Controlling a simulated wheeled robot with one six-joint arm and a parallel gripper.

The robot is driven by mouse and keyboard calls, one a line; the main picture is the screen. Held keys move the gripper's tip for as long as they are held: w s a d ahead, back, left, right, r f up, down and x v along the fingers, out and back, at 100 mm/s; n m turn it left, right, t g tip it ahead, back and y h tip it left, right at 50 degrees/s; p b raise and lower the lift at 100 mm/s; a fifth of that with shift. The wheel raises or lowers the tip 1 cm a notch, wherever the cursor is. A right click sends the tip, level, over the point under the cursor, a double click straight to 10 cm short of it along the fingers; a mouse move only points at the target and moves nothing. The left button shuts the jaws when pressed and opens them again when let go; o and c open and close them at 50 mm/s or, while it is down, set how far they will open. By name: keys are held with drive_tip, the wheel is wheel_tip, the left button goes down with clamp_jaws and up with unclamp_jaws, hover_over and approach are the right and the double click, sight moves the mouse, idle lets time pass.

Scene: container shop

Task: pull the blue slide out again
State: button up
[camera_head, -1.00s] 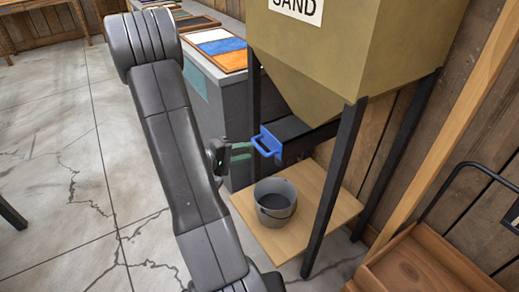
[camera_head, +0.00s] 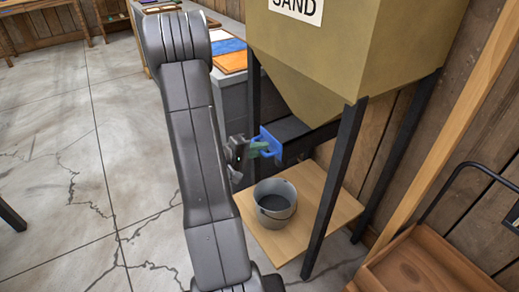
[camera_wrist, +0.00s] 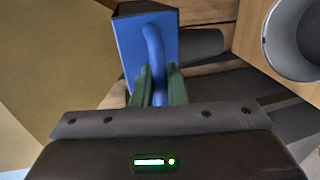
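The blue slide (camera_head: 271,143) sits under the sand hopper (camera_head: 330,50), its plate and loop handle facing my arm. In the wrist view the blue slide (camera_wrist: 128,42) fills the upper middle, its handle running down between my green fingers. My gripper (camera_head: 262,147) is at the handle, one finger on each side of it. In the wrist view my gripper (camera_wrist: 158,86) has its fingers close along the handle; whether they press on it cannot be told. Part of the handle is hidden behind the fingers.
A grey bucket (camera_head: 275,202) stands on a wooden board (camera_head: 325,205) below the hopper; it also shows in the wrist view (camera_wrist: 292,38). Dark hopper legs (camera_head: 335,185) stand at the right. A grey counter (camera_head: 234,100) is behind my arm.

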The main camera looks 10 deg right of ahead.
clamp_jaws()
drive_tip(key=shift+a+f, duration=0.1)
drive_tip(key=shift+a, duration=0.15)
drive_tip(key=f+b+v, duration=0.1)
drive_tip(key=b+v, duration=0.2)
drive_tip(key=v, duration=0.3)
drive_tip(key=shift+s+a+b, duration=0.25)
drive_tip(key=shift+a+b, duration=0.05)
drive_tip(key=shift+a, duration=0.1)
drive_tip(key=shift+f, duration=0.15)
drive_tip(key=o, duration=0.6)
unclamp_jaws()
drive_tip(key=shift+a, duration=0.2)
drive_tip(key=p+v, duration=0.2)
drive_tip(key=v, duration=1.2)
drive_tip(key=shift+d, duration=0.15)
